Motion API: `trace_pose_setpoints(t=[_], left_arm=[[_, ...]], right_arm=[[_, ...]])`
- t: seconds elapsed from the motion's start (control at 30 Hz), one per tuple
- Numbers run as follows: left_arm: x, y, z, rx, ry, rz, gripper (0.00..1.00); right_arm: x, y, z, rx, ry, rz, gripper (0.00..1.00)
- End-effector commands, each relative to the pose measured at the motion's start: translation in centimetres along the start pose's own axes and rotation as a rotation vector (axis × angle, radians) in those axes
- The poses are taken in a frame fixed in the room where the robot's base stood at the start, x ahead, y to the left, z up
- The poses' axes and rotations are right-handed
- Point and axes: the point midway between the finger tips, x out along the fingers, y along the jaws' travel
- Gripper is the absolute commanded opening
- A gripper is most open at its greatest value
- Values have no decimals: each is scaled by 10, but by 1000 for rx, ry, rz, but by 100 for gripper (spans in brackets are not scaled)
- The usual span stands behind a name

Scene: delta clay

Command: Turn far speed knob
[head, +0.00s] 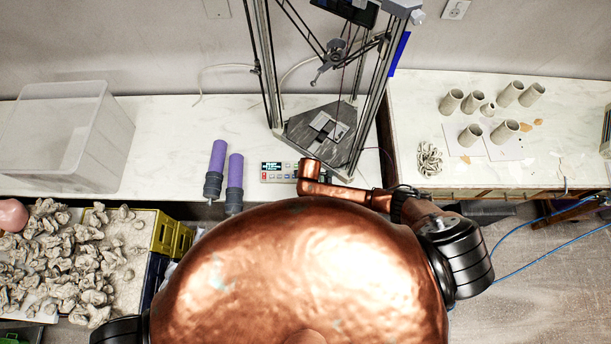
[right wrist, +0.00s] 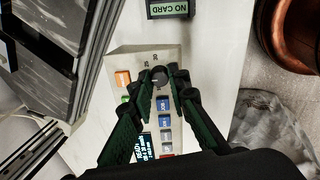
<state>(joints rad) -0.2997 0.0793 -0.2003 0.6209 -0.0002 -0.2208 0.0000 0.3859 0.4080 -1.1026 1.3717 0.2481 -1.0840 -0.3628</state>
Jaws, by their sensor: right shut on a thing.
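The control panel (head: 278,166) lies near the front edge of the white table, below the delta printer. In the right wrist view the pale panel (right wrist: 122,62) fills the middle, with a small dark round knob (right wrist: 159,74) at its end. My right gripper (right wrist: 160,80) has its green-black fingers on both sides of this knob and is shut on it. In the head view my copper right arm covers the panel's right end, hiding the gripper and knob. My left gripper is not in view.
The printer's metal frame (head: 268,75) stands close behind the panel. Several clay cups (head: 471,134) stand on the right table. A NO CARD display (right wrist: 168,9) shows near the knob.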

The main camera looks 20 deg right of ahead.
Motion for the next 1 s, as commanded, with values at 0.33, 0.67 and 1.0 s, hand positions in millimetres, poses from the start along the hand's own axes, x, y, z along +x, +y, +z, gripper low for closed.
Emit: trace_pose_setpoints(t=[0.33,0.67,1.0], left_arm=[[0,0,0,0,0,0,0],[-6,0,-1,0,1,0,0],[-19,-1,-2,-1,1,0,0]], right_arm=[[0,-1,0,1,-1,-1,0],[0,-2,0,94,-1,1,0],[-1,-3,0,353,0,15,0]])
